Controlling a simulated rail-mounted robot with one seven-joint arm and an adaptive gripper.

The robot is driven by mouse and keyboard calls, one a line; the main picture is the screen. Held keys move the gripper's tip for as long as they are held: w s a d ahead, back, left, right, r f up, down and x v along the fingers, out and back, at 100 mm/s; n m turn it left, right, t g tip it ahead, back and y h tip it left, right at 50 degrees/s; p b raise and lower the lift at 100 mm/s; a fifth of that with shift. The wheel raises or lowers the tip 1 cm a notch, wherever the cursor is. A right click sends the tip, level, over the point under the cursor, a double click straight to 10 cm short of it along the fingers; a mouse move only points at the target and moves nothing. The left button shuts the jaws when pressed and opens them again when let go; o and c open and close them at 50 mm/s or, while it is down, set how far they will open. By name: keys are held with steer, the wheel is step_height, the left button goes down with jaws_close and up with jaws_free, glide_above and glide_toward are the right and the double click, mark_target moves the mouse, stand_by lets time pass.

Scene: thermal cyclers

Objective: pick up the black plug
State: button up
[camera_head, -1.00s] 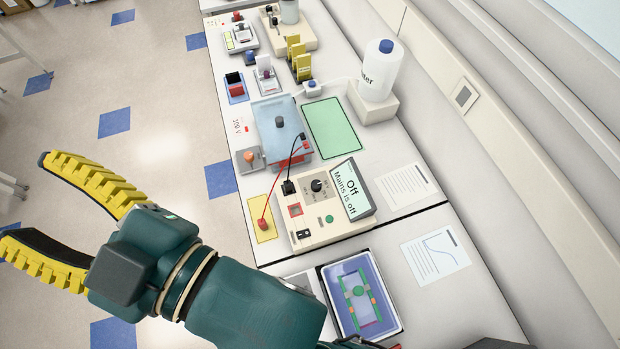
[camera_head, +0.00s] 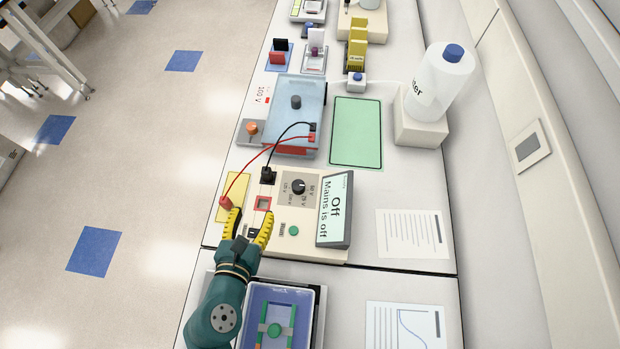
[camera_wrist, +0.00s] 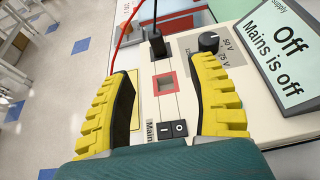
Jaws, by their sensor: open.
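The black plug (camera_head: 268,174) stands in the far left corner of the power supply (camera_head: 310,180), with a black cable running from it to the blue-lidded tank (camera_head: 295,100). In the wrist view the black plug (camera_wrist: 156,44) is upright ahead of my gripper, between the lines of the two fingers. My gripper (camera_head: 250,218) is open and empty over the near left part of the power supply, apart from the plug. In the wrist view, the yellow fingers of my gripper (camera_wrist: 167,70) lie on either side of a red-framed square socket (camera_wrist: 165,83).
A red plug (camera_head: 226,203) lies on the yellow pad (camera_head: 238,184) left of the supply, its red cable arching to the tank. The supply's screen (camera_head: 335,208) reads "Off". A gel tray (camera_head: 276,318) is beside my arm; a green mat (camera_head: 356,132) is farther back.

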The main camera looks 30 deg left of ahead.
steer(key=b, duration=0.1)
glide_toward(265, 171)
steer(key=x, duration=0.5)
steer(key=shift+w+d, duration=0.25)
steer(key=shift+d, duration=0.05)
steer(key=x, duration=0.2)
steer(key=b+x, duration=0.1)
steer(key=x, duration=0.2)
steer(key=shift+s+a, duration=0.1)
steer(key=shift+a, duration=0.2)
jaws_close()
